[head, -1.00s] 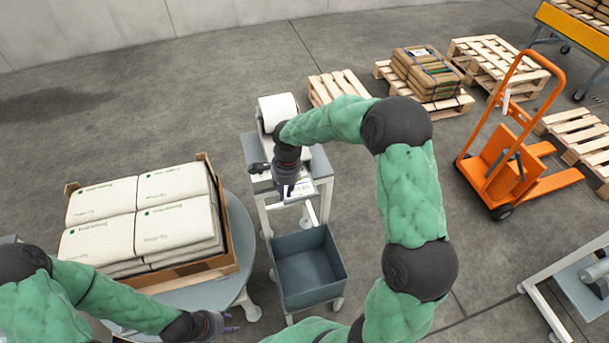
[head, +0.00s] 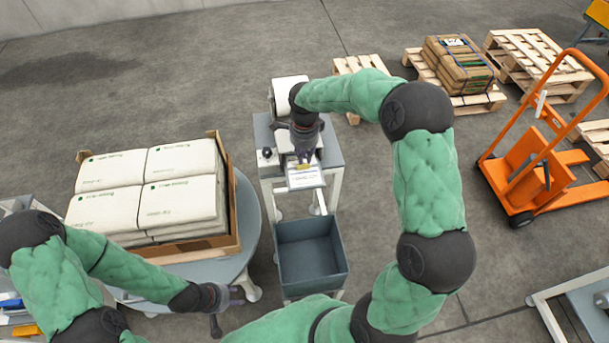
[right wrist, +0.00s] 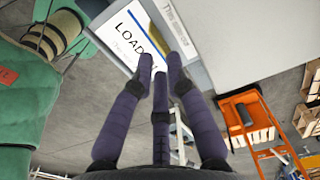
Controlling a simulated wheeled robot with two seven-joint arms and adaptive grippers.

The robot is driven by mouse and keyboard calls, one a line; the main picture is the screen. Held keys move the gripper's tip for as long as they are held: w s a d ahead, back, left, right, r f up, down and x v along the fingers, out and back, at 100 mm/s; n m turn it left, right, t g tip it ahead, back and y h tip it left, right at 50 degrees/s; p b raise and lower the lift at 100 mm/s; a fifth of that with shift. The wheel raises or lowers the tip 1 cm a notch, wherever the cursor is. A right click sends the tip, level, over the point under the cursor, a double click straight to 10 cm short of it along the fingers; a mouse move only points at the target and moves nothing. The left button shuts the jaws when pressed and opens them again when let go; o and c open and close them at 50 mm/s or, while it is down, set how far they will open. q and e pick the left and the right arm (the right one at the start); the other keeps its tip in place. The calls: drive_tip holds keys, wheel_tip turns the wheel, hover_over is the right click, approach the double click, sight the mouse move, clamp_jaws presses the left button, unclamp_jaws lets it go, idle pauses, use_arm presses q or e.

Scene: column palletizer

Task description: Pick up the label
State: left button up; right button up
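The label (head: 304,178) is a small white sheet at the front of the printer (head: 291,143) on a grey stand. In the right wrist view the label (right wrist: 128,32) shows black lettering and a blue line. My right gripper (head: 303,160) is just above the label's printer-side edge. Its dark fingertips (right wrist: 159,66) overlap the label's edge in the right wrist view, with gaps between them; I cannot tell whether they touch it. My left gripper (head: 228,308) has its fingers spread, empty, beside the round table at the lower left, far from the label.
A grey open bin (head: 311,262) is below the printer stand. White sacks (head: 180,200) lie in a cardboard tray (head: 232,210) on a round table (head: 247,235). An orange pallet truck (head: 520,170) and pallets (head: 480,103) stand at the right.

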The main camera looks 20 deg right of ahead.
sight(303, 170)
drive_tip(key=f, duration=0.2)
drive_tip(key=f+b, duration=0.1)
drive_tip(key=f, duration=0.1)
drive_tip(key=shift+w+a+f, duration=0.1)
drive_tip(key=shift+a+f, duration=0.1)
drive_tip(key=shift+f, duration=0.2)
clamp_jaws()
drive_tip(key=shift+r, duration=0.2)
drive_tip(key=shift+r, duration=0.3)
drive_tip(key=s+a+r+p, duration=0.3)
drive_tip(key=s+a+r, duration=0.5)
drive_tip(key=a+r, duration=0.3)
drive_tip(key=shift+s+r, duration=0.4)
drive_tip(key=shift+r, duration=0.15)
